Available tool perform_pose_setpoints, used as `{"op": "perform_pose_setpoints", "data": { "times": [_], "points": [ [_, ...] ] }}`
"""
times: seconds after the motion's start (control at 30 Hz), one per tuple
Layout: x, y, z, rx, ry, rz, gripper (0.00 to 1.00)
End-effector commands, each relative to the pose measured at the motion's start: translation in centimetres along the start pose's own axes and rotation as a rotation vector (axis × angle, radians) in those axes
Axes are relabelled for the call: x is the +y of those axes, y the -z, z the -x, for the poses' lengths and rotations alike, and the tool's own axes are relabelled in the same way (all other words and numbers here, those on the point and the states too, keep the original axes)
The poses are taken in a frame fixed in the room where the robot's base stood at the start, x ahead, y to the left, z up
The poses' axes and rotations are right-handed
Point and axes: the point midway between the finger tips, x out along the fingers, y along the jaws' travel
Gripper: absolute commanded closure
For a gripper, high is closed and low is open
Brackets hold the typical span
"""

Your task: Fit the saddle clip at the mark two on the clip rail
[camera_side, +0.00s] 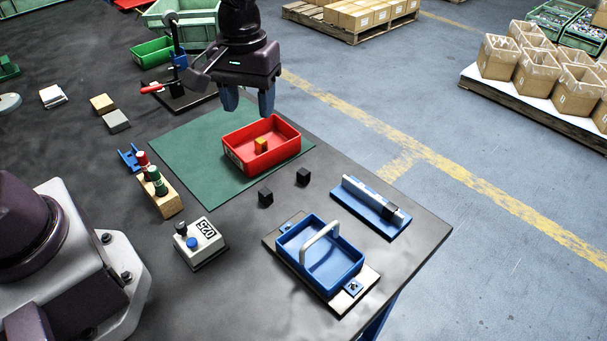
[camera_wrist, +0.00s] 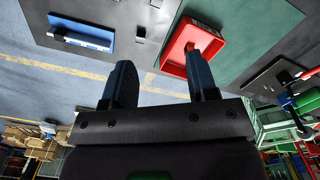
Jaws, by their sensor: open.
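The clip rail (camera_side: 368,200) is a pale bar on a blue base near the table's right edge; it also shows in the wrist view (camera_wrist: 85,36). A black block (camera_side: 391,212) sits at its near right end. Two small black blocks, one nearer (camera_side: 265,197) and one farther (camera_side: 303,177), lie apart on the table left of the rail; either may be a saddle clip, but their shape is too small to tell. Number marks on the rail are not readable. My gripper (camera_side: 248,101) is open and empty, above the back of the red bin, away from the rail; its fingers (camera_wrist: 162,78) frame nothing.
A blue tray with a raised handle (camera_side: 354,283) stands in front of the rail. A counter box (camera_side: 201,245) and a wooden peg holder (camera_side: 167,201) stand left.

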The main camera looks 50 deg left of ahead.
Motion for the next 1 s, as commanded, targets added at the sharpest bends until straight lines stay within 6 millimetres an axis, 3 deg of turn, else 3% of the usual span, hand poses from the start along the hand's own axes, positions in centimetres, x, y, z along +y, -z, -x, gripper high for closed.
{"op": "perform_pose_setpoints", "data": {
  "times": [0.03, 0.1, 0.3, 0.47, 0.67, 1.0],
  "points": [
    [1.0, 1.1, -2.1, -0.021, 0.021, 0.086, 0.47],
    [2.2, 2.4, -4.3, -0.032, 0.04, 0.222, 0.47],
    [5.2, 5.9, -9.5, -0.018, 0.062, 0.653, 0.47],
    [6.9, 8.1, -8.7, 0.019, 0.002, 0.936, 0.47],
    [7.0, 8.2, -8.7, 0.021, -0.01, 1.119, 0.47],
    [6.9, 8.3, -14.3, 0.019, -0.006, 1.137, 0.47]
  ]
}}
